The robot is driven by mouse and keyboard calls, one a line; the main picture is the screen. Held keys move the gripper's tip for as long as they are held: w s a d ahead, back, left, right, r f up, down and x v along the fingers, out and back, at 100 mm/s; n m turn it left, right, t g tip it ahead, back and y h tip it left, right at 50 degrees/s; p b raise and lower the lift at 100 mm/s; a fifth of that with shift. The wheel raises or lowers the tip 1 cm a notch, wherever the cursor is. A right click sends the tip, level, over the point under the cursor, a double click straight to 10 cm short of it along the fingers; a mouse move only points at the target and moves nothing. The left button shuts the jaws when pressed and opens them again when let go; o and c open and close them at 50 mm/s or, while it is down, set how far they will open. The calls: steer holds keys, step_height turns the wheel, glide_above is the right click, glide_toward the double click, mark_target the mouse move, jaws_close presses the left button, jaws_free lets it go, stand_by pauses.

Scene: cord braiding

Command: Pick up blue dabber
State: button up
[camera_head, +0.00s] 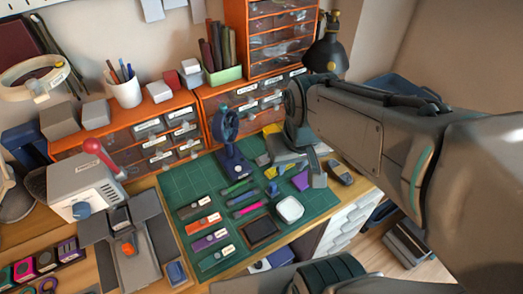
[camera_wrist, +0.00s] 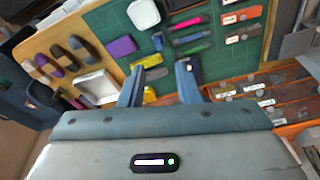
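A small blue item, which looks like the blue dabber (camera_head: 271,188), stands on the green cutting mat (camera_head: 180,188), left of a purple piece (camera_head: 300,179) and behind a white dish (camera_head: 289,209). In the wrist view the blue dabber (camera_wrist: 157,41) shows small and blurred, beyond my fingertips. My gripper (camera_wrist: 158,82) is open, its two blue-grey fingers spread apart. I see nothing held between them. In the head view my gripper is over the back right of the mat, behind and right of the dabber, and hides part of the mat.
A dark blue stand (camera_head: 231,150) rises from the mat left of my gripper. Orange drawer units (camera_head: 167,137) line the back. A black lamp (camera_head: 327,52) stands behind my arm.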

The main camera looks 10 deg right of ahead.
mark_target(273, 184)
steer(key=w+f+n+g+b, duration=0.2)
steer(key=w+f+n+g, duration=0.15)
steer(key=w+f, duration=0.85)
steer(key=shift+n+t, duration=0.25)
steer(key=shift+t, duration=0.2)
steer(key=f, duration=0.8)
steer(key=shift+d+f, duration=0.2)
steer(key=shift+f, duration=0.05)
steer(key=shift+a+f, duration=0.15)
steer(key=shift+f, duration=2.5)
jaws_close()
